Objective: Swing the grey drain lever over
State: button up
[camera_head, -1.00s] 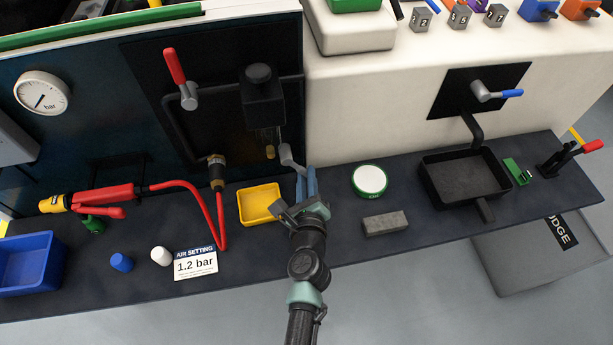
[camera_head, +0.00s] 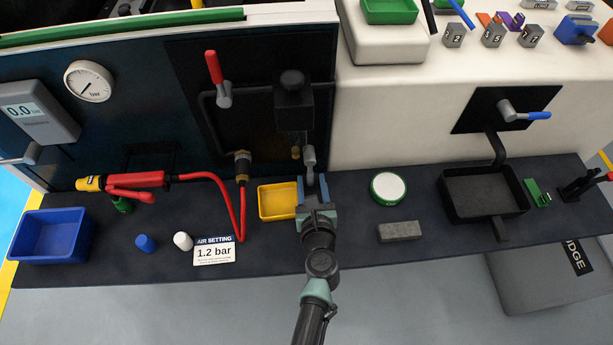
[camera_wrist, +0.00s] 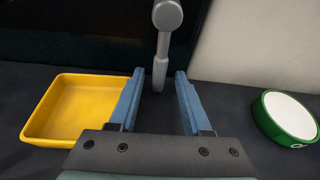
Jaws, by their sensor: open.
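The grey drain lever (camera_head: 309,160) is below the black-bodied filter unit on the dark panel, just right of the yellow tray. It hangs nearly straight down. The wrist view shows its round hub at the top and its handle (camera_wrist: 161,60) pointing down. My gripper (camera_head: 311,181) is open, with its two blue fingers one on each side of the handle's lower end. The wrist view shows the fingertips (camera_wrist: 159,76) level with that end, with a gap on both sides. I cannot tell from these views how deep the handle sits between the fingers.
The yellow tray (camera_head: 264,214) is close to my left finger. A green-rimmed white disc (camera_head: 388,187) and a grey block (camera_head: 400,232) lie to the right. A red hose (camera_head: 238,225) and an air setting card (camera_head: 215,252) are further left.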

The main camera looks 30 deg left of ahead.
jog(key=shift+s+d+p, duration=0.1)
jog(key=shift+s+d, duration=0.45)
jog(key=shift+s, duration=0.3)
jog(key=shift+s+d+p, duration=0.15)
jog(key=shift+s+d, duration=0.4)
jog(key=shift+s, duration=0.25)
jog(key=shift+s+d+p, duration=0.1)
jog(key=shift+s+d, duration=0.45)
jog(key=shift+s, duration=0.3)
jog(key=p+v, duration=0.1)
jog(key=v, duration=1.2)
